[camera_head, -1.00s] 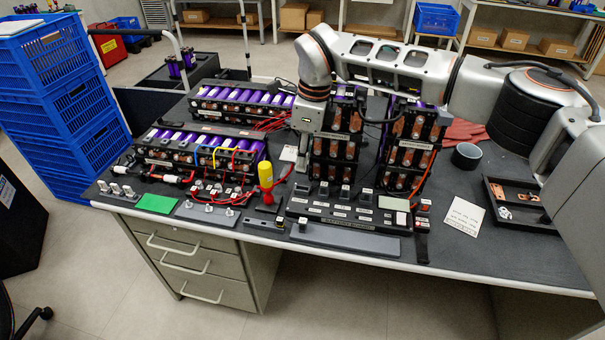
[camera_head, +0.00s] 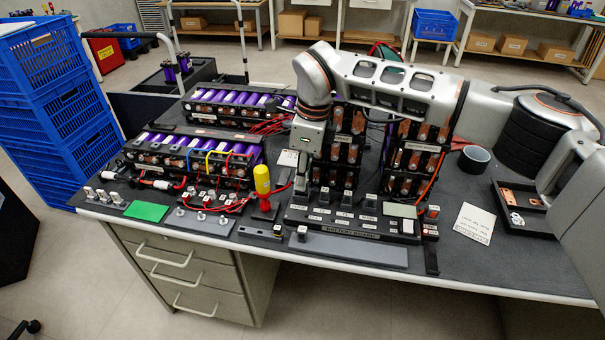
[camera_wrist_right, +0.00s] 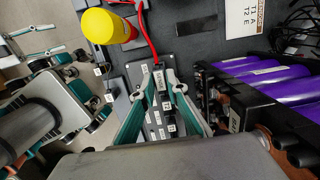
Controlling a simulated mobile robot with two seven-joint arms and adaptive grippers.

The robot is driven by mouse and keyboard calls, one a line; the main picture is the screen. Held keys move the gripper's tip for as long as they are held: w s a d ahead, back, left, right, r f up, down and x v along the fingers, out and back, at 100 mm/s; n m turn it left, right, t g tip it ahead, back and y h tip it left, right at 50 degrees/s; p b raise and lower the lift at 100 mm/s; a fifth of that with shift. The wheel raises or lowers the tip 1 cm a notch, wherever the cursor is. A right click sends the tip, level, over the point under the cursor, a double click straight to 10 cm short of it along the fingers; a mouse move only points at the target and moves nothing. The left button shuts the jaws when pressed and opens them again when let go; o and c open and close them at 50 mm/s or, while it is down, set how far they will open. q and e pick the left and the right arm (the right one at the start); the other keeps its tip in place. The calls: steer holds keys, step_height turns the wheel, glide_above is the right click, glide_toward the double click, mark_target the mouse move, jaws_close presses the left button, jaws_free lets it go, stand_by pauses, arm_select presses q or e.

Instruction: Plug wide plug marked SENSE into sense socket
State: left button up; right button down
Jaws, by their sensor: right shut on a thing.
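My right gripper (camera_head: 302,184) points down at the left end of the black board (camera_head: 345,230) with its row of upright sockets. In the right wrist view the gripper (camera_wrist_right: 162,88) has its teal fingers closed around a small dark plug (camera_wrist_right: 160,76) with a pale label and a red cable. The label is too small to read. The board shows beneath the fingers in that view. I cannot tell whether the plug touches a socket, or which socket is marked SENSE. My left gripper is not in view.
A yellow-handled tool (camera_head: 262,180) stands just left of the gripper. Battery modules with purple cells (camera_head: 195,150) lie at left; upright black modules (camera_head: 405,160) stand close behind the board. A grey strip (camera_head: 350,250) lies along the front edge. A parts tray (camera_head: 508,222) is at right.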

steer(key=shift+f, duration=0.55)
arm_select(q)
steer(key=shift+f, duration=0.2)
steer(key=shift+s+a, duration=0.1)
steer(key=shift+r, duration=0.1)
arm_select(e)
steer(key=shift+f, duration=0.4)
steer(key=c, duration=1.9)
jaws_free()
steer(key=shift+r+p, duration=1.45)
steer(key=shift+r, duration=1.65)
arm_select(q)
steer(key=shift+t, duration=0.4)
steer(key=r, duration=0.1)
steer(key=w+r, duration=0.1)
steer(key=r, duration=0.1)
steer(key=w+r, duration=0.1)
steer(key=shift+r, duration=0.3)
